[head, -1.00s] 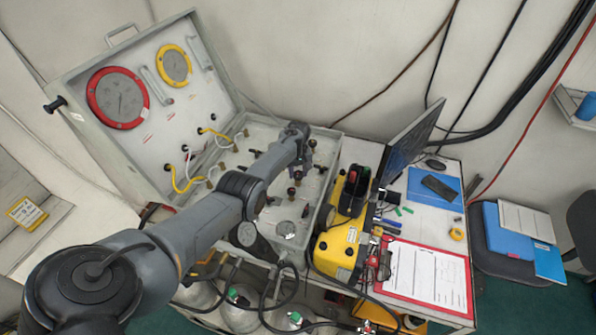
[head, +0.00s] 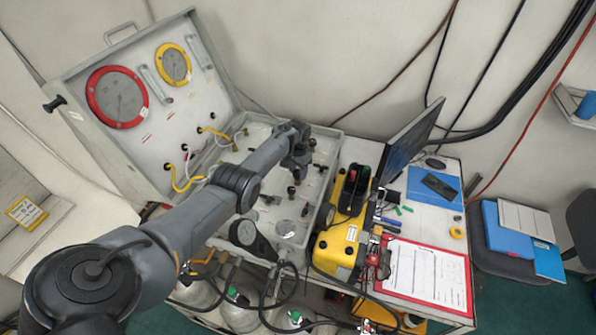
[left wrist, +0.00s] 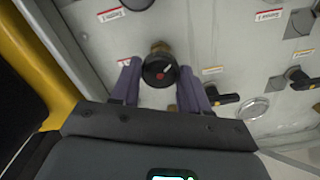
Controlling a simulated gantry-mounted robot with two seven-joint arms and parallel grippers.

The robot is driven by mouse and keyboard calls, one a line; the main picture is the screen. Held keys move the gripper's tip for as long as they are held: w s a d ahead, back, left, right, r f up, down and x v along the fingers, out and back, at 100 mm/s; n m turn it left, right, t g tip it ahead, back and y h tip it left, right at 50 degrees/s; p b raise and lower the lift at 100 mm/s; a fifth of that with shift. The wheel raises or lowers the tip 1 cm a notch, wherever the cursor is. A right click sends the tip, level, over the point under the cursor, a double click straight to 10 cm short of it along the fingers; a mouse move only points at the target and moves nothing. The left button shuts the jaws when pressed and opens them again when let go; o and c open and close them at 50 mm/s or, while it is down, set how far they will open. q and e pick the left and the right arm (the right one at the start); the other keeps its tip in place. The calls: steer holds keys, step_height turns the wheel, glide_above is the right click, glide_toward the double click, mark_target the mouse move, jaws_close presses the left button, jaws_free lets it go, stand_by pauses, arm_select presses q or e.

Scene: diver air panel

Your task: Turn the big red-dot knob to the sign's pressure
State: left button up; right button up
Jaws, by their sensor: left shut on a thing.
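The big knob (left wrist: 160,70) is round and black with a red dot and a light mark on its face. It shows in the left wrist view between the two purple-grey fingers of my left gripper (left wrist: 159,84), which is shut on it. In the head view my left gripper (head: 298,172) is over the panel (head: 262,133), and my arm hides much of the knob area. The red-rimmed gauge (head: 117,97) and the smaller yellow-rimmed gauge (head: 173,65) are in the raised lid. A yellow sign (head: 25,212) is at far left; its text is too small to read. My right gripper is not in view.
Several other black-handled valves (left wrist: 222,99) sit close by on the panel. A yellow case (head: 340,240) stands at its right, with a monitor (head: 408,145) and a red clipboard (head: 425,278) beyond. Yellow and white hoses (head: 185,180) run along the lid's lower edge.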

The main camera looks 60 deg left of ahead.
mark_target(298, 173)
arm_select(q)
steer(key=shift+m, duration=1.5)
steer(key=o, duration=1.1)
steer(key=shift+c, duration=0.2)
steer(key=shift+r, duration=0.6)
step_height(298, 173, up, 10)
steer(key=p, duration=0.3)
steer(key=shift+f, duration=0.15)
